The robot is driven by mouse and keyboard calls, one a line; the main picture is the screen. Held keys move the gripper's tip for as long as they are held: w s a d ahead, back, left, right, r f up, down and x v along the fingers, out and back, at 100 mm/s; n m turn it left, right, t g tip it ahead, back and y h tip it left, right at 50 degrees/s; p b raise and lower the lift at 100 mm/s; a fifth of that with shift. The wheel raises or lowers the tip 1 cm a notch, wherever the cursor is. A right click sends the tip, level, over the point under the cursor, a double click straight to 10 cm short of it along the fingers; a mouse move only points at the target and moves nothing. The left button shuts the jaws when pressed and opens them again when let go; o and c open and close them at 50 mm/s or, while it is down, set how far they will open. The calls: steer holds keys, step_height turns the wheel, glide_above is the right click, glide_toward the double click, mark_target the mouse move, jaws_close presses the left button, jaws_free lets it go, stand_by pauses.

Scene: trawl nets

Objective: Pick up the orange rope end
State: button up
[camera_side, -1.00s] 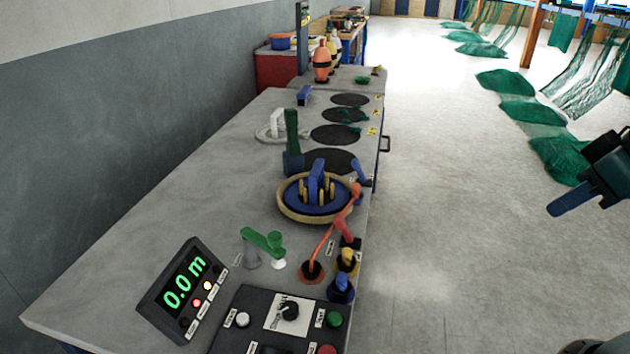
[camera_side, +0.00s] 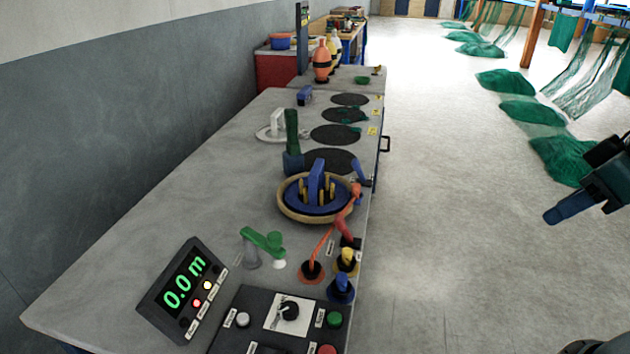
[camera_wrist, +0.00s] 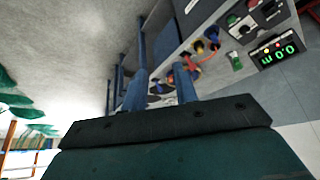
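The orange rope (camera_side: 329,238) rises from an orange-collared hole on the grey bench and leans up toward the right rim of a round blue-and-tan reel (camera_side: 315,195). Its upper end lies beside the reel, near a red piece. The orange rope also shows in the wrist view (camera_wrist: 207,58), small and beyond my fingers. My gripper (camera_side: 552,215) is at the right edge of the side view, over open floor and well apart from the bench. In the wrist view my gripper (camera_wrist: 160,69) has its two blue fingers apart, with nothing held between them.
Yellow (camera_side: 346,260) and blue (camera_side: 341,287) knobs stand close to the rope's base. A green lever (camera_side: 263,240), a control box (camera_side: 277,323) and a display (camera_side: 184,290) reading 0.0 m are nearby. Green nets (camera_side: 560,158) lie on the floor. Floor beside the bench is clear.

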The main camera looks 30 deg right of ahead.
steer(key=o, duration=0.3)
steer(key=w+r+n+g+y, duration=0.1)
steer(key=w+r+n, duration=0.2)
steer(key=w, duration=0.8)
steer(key=w+r+n+y, duration=0.1)
steer(key=w+r+n, duration=0.15)
steer(key=w, duration=0.95)
steer(key=w+d+f+n, duration=0.1)
steer(key=w+f+n, duration=0.1)
steer(key=w+f, duration=0.3)
steer(key=w+d+f+n+g+y, duration=0.1)
steer(key=w+d+f+n, duration=0.1)
steer(key=w+f, duration=0.3)
steer(key=w+d+f+n+g, duration=0.1)
steer(key=w+d+f+n, duration=0.1)
steer(key=w+f, duration=0.3)
steer(key=shift+w+d+f+n+y, duration=0.1)
steer(key=shift+w+f+n+y, duration=0.1)
steer(key=shift+w, duration=0.9)
steer(key=shift+w+f+n+y, duration=0.1)
steer(key=shift+w+y, duration=0.1)
steer(key=shift+w, duration=0.85)
